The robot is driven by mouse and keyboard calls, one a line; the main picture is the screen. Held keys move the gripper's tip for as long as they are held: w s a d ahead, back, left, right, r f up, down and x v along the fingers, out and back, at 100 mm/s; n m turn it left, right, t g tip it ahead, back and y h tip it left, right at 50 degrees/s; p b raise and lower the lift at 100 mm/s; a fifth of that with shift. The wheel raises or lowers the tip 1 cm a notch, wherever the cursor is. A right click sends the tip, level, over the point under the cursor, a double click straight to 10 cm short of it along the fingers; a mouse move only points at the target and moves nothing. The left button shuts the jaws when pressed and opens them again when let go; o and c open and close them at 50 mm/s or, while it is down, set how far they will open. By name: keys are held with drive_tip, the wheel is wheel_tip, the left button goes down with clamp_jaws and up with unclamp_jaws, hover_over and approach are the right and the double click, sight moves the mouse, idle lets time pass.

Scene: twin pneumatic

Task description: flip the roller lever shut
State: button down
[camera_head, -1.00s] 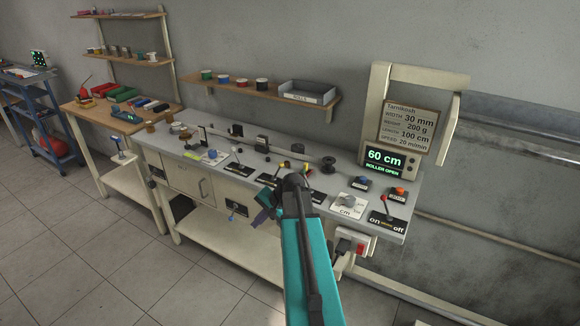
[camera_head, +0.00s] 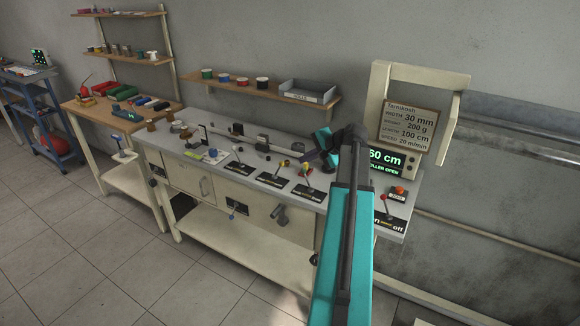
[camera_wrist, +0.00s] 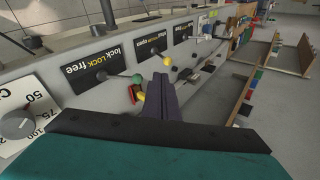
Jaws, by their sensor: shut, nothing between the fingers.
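The roller lever has a yellow ball knob (camera_wrist: 167,61) and stands by the middle black label plate (camera_wrist: 165,42) in the wrist view. In the head view its yellow knob (camera_head: 285,163) shows on the bench top. My gripper (camera_head: 309,156) is shut and empty, just right of that knob in the head view. In the wrist view the dark fingertips (camera_wrist: 160,78) point toward the roller lever, between its knob and a green knob (camera_wrist: 137,78). I cannot tell whether they touch either. The display (camera_head: 385,159) partly shows behind my arm and reads roller open.
The lock lever's plate (camera_wrist: 92,68) and a grey dial (camera_wrist: 16,123) lie left of the fingers in the wrist view. A red-knobbed on/off lever (camera_head: 384,197) is at the right end.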

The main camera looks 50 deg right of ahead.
drive_tip(key=shift+w, duration=0.1)
drive_tip(key=p, duration=0.3)
approach(279, 169)
drive_tip(key=shift+w+d+f, duration=0.15)
drive_tip(key=shift+w+f, duration=0.35)
drive_tip(key=shift+f, duration=0.15)
drive_tip(key=shift+w+d+f, duration=0.15)
drive_tip(key=shift+w+f, duration=0.35)
drive_tip(key=shift+f, duration=0.15)
drive_tip(key=shift+a, duration=0.15)
drive_tip(key=shift+w+r, duration=0.1)
drive_tip(key=shift+w, duration=0.05)
